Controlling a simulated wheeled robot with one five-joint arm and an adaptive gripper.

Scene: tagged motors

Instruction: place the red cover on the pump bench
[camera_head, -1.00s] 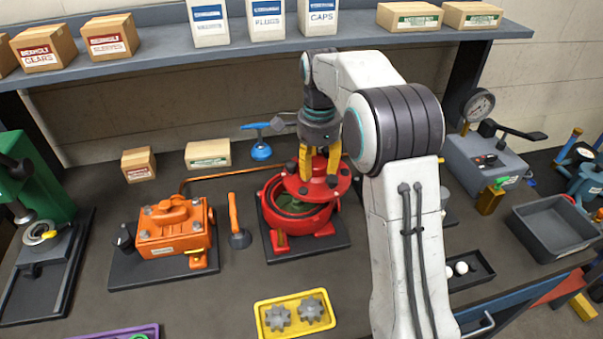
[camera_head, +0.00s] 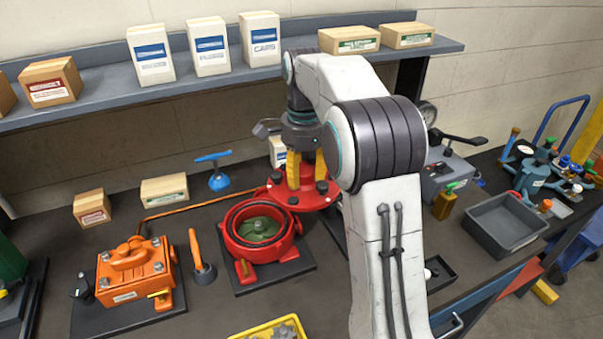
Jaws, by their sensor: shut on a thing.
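My gripper (camera_head: 307,177) has its yellow fingers shut on the red cover (camera_head: 318,200), a round flanged disc with dark bolts around its rim. It holds the cover roughly level, up and to the right of the red pump housing (camera_head: 240,262). The housing is open at the top, and a green wheel shows inside it. In the picture the cover overlaps the housing's far right edge; I cannot tell its exact height. At the far right stands blue pump equipment (camera_head: 534,178) with coloured valves; I cannot tell whether this is the pump bench.
My arm hides part of the worktop. A grey bin (camera_head: 505,222) and a grey gauge unit (camera_head: 447,170) stand at right. A shelf (camera_head: 110,91) with boxes runs behind.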

